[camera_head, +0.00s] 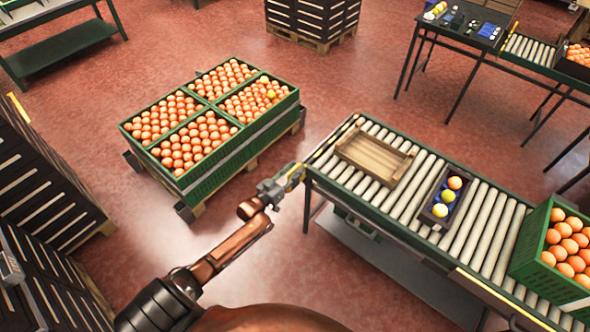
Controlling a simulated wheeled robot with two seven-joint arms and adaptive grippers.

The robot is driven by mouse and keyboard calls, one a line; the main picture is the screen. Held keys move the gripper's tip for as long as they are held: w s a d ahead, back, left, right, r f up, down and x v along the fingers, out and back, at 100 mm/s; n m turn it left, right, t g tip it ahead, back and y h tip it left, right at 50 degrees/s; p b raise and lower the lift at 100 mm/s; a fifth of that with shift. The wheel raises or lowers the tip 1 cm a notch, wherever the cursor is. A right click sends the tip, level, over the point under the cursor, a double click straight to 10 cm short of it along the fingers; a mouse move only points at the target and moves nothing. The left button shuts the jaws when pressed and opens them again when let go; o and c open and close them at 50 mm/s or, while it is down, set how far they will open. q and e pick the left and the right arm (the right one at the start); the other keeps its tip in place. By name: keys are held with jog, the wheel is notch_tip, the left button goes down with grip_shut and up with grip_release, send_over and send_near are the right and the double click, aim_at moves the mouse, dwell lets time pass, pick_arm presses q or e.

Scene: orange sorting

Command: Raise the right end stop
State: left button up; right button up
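The roller conveyor (483,222) runs from the middle of the view to the lower right. I cannot clearly make out the right end stop; the conveyor's right end runs out of the picture behind a green crate. My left gripper (289,181) is at the conveyor's left end, beside a small yellow piece at the corner. I cannot tell whether it touches that piece or whether its fingers are open or shut. My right gripper cannot be made out in the view.
The green crate (529,254) of oranges stands at the right. Full green crates (240,152) stand on a pallet at the left.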

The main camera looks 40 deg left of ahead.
pick_arm(q)
grip_shut()
dwell(0.3)
dwell(0.4)
